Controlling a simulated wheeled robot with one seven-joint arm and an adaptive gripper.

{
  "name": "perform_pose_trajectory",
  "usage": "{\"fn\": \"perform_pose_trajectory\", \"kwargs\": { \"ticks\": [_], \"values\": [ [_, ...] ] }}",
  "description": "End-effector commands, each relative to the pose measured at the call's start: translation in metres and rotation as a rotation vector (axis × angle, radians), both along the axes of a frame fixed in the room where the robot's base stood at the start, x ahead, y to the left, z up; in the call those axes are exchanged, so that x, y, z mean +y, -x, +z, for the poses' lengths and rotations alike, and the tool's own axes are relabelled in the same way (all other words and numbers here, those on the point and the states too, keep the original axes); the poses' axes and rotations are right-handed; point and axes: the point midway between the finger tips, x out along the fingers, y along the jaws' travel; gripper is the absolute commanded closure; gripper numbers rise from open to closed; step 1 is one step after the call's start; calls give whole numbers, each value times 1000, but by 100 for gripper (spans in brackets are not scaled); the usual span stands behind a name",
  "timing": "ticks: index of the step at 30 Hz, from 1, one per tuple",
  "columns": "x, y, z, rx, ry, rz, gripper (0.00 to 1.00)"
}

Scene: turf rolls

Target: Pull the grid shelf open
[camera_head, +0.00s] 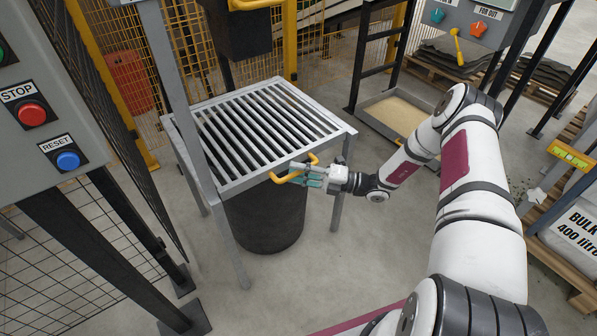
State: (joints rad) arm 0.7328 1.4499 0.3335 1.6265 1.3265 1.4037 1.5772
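The grid shelf (252,128) is a light grey slatted panel lying level in the top of a grey metal frame on legs. A yellow handle (277,179) curves out from its front edge, towards the right corner. My gripper (299,175) reaches in from the right, its teal-padded fingers at the handle. The fingers overlap the bar in this view. At this size I cannot tell whether they are closed on it or only around it. The front edge of the shelf appears in line with the frame.
A black bin (265,215) stands beneath the grid. A grey panel with STOP and RESET buttons (45,110) is at the left, near mesh fencing (110,120). A shallow tray of sand-coloured material (396,115) lies behind my arm. Floor in front of the frame is clear.

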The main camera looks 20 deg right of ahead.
Motion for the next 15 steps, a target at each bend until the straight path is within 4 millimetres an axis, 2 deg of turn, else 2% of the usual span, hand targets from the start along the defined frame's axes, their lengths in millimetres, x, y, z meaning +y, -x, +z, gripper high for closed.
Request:
{"fn": "perform_pose_trajectory", "kwargs": {
  "ticks": [2,6,15],
  "values": [
    [0,0,0,0,0,0,69],
    [0,0,0,0,0,0,100],
    [-1,2,0,1,0,0,100]
  ]
}}
